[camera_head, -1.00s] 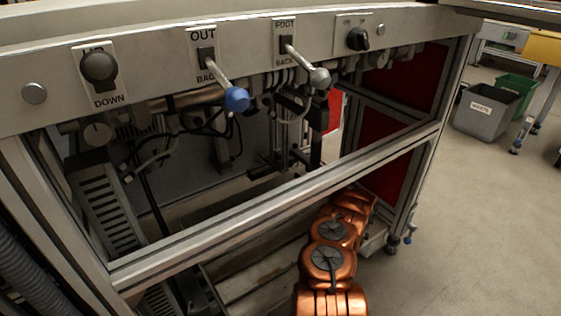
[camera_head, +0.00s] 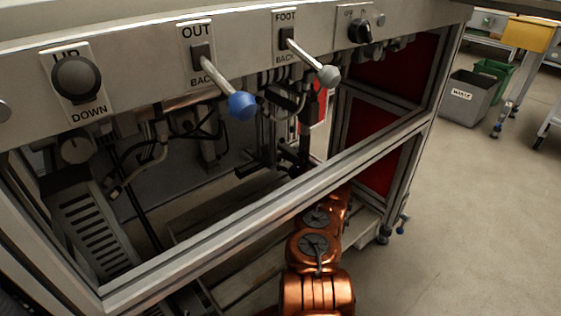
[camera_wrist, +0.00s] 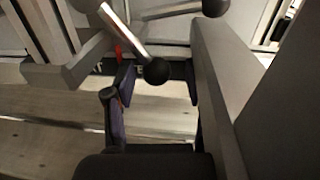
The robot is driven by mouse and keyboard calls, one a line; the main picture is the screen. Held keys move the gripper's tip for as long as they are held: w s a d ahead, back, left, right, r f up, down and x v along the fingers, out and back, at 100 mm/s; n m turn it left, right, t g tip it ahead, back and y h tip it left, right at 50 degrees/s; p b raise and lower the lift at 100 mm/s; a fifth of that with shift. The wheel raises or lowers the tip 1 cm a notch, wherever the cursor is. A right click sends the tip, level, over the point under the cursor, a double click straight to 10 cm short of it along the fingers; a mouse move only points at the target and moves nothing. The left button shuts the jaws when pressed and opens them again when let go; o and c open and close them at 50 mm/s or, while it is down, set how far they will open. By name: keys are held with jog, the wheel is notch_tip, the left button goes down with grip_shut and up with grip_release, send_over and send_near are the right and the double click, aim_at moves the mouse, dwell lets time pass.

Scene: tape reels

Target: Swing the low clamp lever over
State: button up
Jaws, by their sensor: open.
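A lever with a bare metal rod and a black ball knob (camera_wrist: 156,70) slants down from the upper left in the wrist view. I take it to be the low clamp lever. My gripper (camera_wrist: 159,82) is open, with one finger to the left of the knob and one to the right. I cannot tell whether either finger touches it or how deep the knob lies between them. A second black ball knob (camera_wrist: 215,7) on a metal rod is at the top right. In the head view I cannot make out the low lever or my gripper.
The head view shows the bench's front panel with a blue-knobbed lever (camera_head: 242,106), a grey-knobbed lever (camera_head: 328,75) and a black UP/DOWN knob (camera_head: 76,79). A frame rail (camera_head: 250,225) crosses below. A grey bin (camera_head: 467,98) stands on open floor to the right.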

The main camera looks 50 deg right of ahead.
jog(key=shift+w+a, duration=0.15)
jog(key=shift+a, duration=0.1)
jog(key=c, duration=0.3)
grip_shut()
